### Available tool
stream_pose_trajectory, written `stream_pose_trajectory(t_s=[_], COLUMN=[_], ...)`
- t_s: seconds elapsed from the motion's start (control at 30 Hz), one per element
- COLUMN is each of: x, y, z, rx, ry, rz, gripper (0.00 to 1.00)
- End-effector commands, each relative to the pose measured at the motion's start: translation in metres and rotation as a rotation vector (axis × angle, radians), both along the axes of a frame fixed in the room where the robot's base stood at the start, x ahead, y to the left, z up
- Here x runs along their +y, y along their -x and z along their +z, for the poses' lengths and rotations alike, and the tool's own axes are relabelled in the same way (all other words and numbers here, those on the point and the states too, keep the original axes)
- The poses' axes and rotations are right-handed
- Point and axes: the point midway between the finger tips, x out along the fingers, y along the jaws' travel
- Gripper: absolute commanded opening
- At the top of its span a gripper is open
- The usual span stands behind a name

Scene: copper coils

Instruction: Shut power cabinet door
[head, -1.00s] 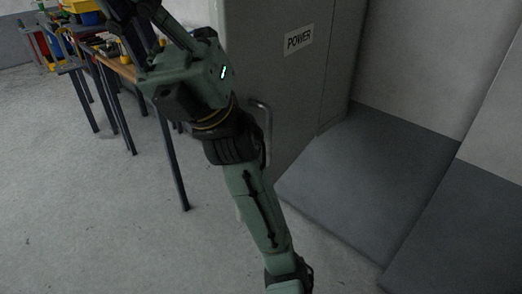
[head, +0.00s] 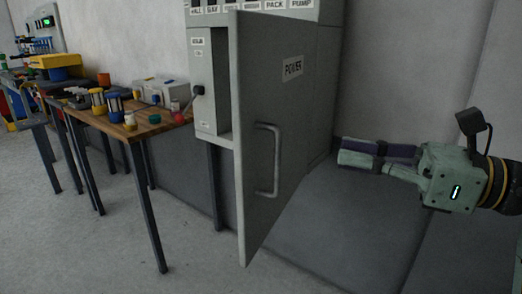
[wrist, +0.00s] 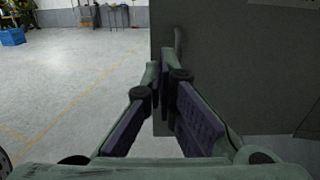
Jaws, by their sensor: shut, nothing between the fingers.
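The grey power cabinet door (head: 292,115) stands open, marked POWER, its free edge towards me. A vertical bar handle (head: 276,160) is on its outer face, near the free edge. Behind it, part of the cabinet's opening (head: 222,75) shows as a gap. My gripper (head: 341,151) is to the right of the door, on its outer-face side, fingers pointing left. In the wrist view, the door (wrist: 235,70) fills the right side, with the handle (wrist: 178,42) just beyond my fingertips (wrist: 160,65). The fingers are shut and empty. I cannot tell whether they touch the door.
A wooden workbench (head: 130,127) with coils and small parts stands left of the cabinet. A lever with a dark knob (head: 198,90) is on the cabinet's left front. A wall is behind my gripper. The floor (head: 100,240) in front is clear.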

Motion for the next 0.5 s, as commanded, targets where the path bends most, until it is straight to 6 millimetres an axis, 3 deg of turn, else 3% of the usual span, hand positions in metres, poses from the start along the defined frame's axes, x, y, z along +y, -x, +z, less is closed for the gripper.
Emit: stream_pose_trajectory(t_s=[0.17, 0.5], x=[0.01, 0.074], y=[-0.005, -0.034], z=[-0.001, 0.001], rx=[0.002, 0.001], ry=[0.012, 0.01], rz=[-0.01, -0.006], gripper=[0.0, 0.0])
